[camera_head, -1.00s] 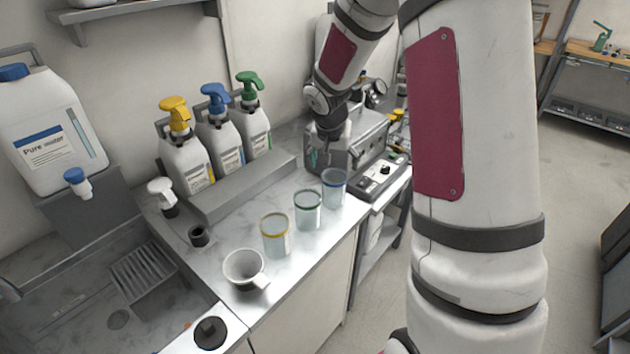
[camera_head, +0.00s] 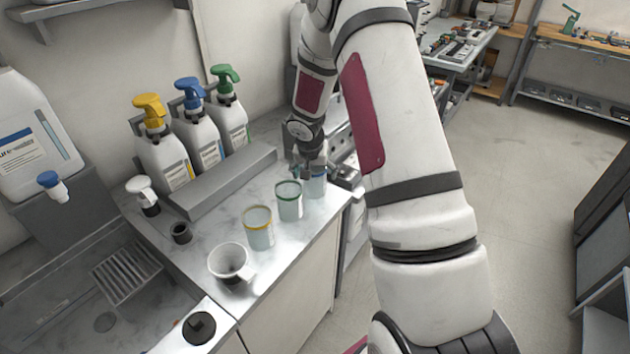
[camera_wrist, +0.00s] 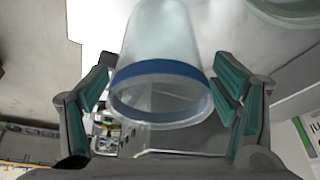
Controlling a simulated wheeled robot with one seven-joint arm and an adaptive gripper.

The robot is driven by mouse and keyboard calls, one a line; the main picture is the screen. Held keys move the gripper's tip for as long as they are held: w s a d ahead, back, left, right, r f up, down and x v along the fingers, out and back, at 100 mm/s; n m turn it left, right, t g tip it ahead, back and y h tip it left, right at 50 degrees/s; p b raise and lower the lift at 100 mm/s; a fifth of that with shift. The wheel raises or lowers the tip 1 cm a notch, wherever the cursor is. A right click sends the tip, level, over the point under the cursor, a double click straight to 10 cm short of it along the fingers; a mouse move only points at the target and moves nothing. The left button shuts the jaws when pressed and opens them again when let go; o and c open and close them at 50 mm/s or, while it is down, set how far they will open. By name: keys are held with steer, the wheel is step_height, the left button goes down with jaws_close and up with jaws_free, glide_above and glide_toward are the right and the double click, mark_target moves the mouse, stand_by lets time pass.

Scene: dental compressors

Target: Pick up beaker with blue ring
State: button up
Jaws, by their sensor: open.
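The beaker with the blue ring (camera_wrist: 158,75) is a clear cup with a blue band near its rim. In the wrist view it sits between the two green-padded fingers of my gripper (camera_wrist: 165,105), with a gap at the left finger; the right finger is very near it or touching. In the head view the beaker (camera_head: 315,186) stands upright at the right end of the counter, its top partly hidden by my gripper (camera_head: 310,172). My gripper is open around it.
A green-ringed beaker (camera_head: 289,203) stands just left of it, then a yellow-ringed beaker (camera_head: 258,230) and a white mug (camera_head: 230,263). A grey ledge (camera_head: 225,182) with spray bottles (camera_head: 200,140) lies behind. The counter edge is close in front.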

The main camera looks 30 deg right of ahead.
steer(key=shift+x, duration=1.3)
steer(key=shift+c, duration=0.2)
steer(key=c, duration=0.8)
steer(key=shift+c, duration=0.2)
steer(key=shift+r, duration=0.15)
